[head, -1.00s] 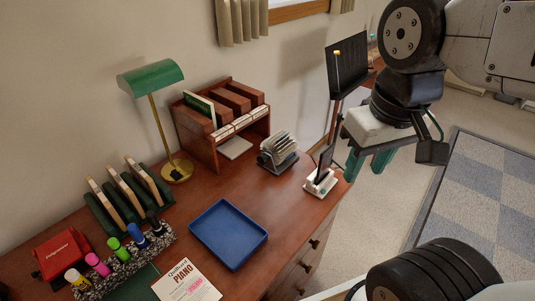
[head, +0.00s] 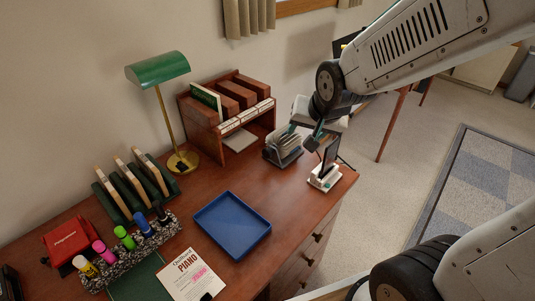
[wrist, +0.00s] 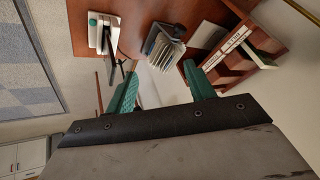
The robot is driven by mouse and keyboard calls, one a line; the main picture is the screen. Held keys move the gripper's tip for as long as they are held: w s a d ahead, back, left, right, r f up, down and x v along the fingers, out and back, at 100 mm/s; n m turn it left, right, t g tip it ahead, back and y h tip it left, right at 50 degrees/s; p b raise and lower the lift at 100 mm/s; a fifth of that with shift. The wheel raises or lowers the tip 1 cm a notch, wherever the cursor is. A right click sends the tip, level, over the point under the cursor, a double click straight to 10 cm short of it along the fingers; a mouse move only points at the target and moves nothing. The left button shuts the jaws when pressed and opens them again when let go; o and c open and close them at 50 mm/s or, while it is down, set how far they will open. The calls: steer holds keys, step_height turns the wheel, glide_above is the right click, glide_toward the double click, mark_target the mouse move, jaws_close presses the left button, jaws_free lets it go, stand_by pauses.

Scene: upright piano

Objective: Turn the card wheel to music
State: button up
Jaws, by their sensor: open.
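The card wheel (head: 281,153), a dark-framed rotary file with a fan of pale cards, stands on the brown desk between the wooden organizer and the desk's right end. My gripper (head: 304,132) is above and beside it, partly covering it from the head camera. In the wrist view the card wheel (wrist: 167,48) lies ahead of the gap between my green fingers (wrist: 160,80). The fingers are spread, with nothing between them. I cannot read any label on the cards.
A small white stand (head: 324,178) with a dark upright part is close right of the card wheel. The wooden organizer (head: 207,135) is close left. A blue tray (head: 232,228) lies in front. A green lamp (head: 157,70) stands further left.

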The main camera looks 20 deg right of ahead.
steer(key=w+a+f+m+t, duration=0.2)
steer(key=w+f+m+t, duration=0.3)
steer(key=w+f, duration=0.55)
steer(key=m+t+y, duration=0.2)
steer(key=m+t, duration=0.3)
steer(key=m, duration=0.1)
glide_toward(268, 156)
steer(key=w, duration=0.2)
steer(key=w+f, duration=0.1)
steer(key=w, duration=0.1)
steer(key=shift+w+a, duration=0.15)
steer(key=shift+w, duration=0.1)
steer(key=shift+s+f+t, duration=0.15)
steer(key=shift+s+t, duration=0.35)
steer(key=shift+t, duration=0.1)
steer(key=shift+w+m, duration=0.3)
steer(key=shift+w, duration=0.05)
steer(key=w, duration=0.4)
steer(key=w+a, duration=0.1)
steer(key=w, duration=0.2)
steer(key=c, duration=0.9)
